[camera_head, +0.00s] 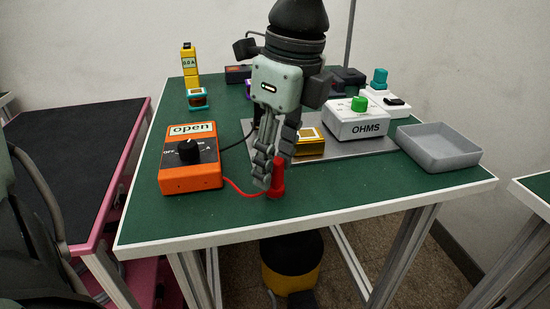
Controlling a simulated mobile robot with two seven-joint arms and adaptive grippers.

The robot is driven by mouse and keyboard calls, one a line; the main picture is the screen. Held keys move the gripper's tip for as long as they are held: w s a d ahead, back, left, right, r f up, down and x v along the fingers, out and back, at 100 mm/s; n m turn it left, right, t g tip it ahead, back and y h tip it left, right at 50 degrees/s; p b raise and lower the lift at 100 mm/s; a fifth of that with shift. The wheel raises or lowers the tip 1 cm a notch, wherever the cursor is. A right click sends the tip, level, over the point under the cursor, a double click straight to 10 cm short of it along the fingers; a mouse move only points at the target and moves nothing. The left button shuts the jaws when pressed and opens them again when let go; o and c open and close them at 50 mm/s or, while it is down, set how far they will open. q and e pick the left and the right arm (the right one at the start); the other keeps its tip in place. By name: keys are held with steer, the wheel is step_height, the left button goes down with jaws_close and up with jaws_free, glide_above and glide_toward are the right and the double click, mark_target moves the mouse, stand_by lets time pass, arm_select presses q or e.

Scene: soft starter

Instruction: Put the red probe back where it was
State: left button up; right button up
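The red probe (277,182) stands roughly upright at the front middle of the green table, its lower end at the table top. A red lead runs from it to the orange meter (190,163), which has a black knob and an "open" label. My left gripper (272,165) points down at the probe; its fingers are close together around the probe's upper part and appear shut on it. The fingers hide the probe's top. A black lead runs from the meter behind the gripper, where its end is hidden. My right gripper is not in view.
A gold block (309,146) and a white OHMS box (356,120) are right of the gripper on a grey plate. An empty grey tray (438,147) is at the right edge. Yellow and teal blocks stand back left. The table's front left is clear.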

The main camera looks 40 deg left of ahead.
arm_select(q)
steer(key=shift+r, duration=0.65)
step_height(320, 180, up, 11)
steer(key=d, duration=0.1)
steer(key=shift+d, duration=0.4)
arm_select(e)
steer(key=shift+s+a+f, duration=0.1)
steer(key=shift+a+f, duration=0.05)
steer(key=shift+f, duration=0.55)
arm_select(q)
steer(key=shift+f, duration=0.1)
